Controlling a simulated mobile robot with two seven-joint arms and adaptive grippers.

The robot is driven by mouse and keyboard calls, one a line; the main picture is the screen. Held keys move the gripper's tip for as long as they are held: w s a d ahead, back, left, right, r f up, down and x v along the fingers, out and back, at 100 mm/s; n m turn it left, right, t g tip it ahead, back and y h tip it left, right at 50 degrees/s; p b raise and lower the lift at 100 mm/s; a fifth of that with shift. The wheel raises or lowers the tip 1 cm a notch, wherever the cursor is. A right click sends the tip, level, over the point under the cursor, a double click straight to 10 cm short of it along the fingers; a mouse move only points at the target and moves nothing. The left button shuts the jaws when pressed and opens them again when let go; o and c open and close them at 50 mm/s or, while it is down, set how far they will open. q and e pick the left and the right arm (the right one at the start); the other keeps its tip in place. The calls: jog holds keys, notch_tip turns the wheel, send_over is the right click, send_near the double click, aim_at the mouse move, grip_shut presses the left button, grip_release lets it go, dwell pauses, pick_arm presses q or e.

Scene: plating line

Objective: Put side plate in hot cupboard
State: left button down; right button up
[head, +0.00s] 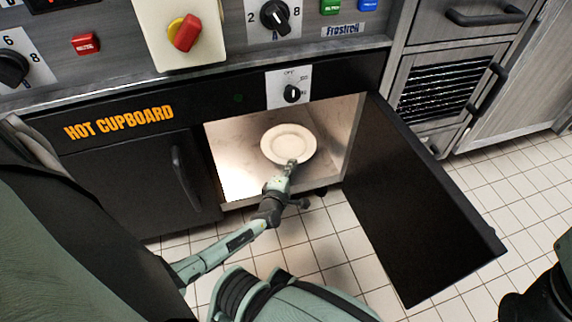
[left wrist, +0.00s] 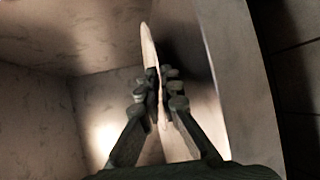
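The side plate (head: 288,139) is a small round white plate inside the open hot cupboard (head: 232,150). My left gripper (head: 291,165) reaches in through the front opening and is shut on the plate's near rim. In the left wrist view the plate (left wrist: 148,45) shows edge-on, pinched between the two fingers (left wrist: 160,88). I cannot tell whether the plate touches the cupboard floor or hangs just above it.
The cupboard's dark right door (head: 415,200) stands wide open over the tiled floor. The left door (head: 135,185) is closed. Metal walls bound the opening on both sides. Control knobs (head: 292,93) sit above it. Drawers and a vented unit (head: 440,88) stand at the right.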

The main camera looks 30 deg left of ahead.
pick_arm(q)
jog(key=shift+f, duration=0.1)
dwell(0.3)
jog(key=c, duration=2)
grip_release()
jog(key=shift+f, duration=0.1)
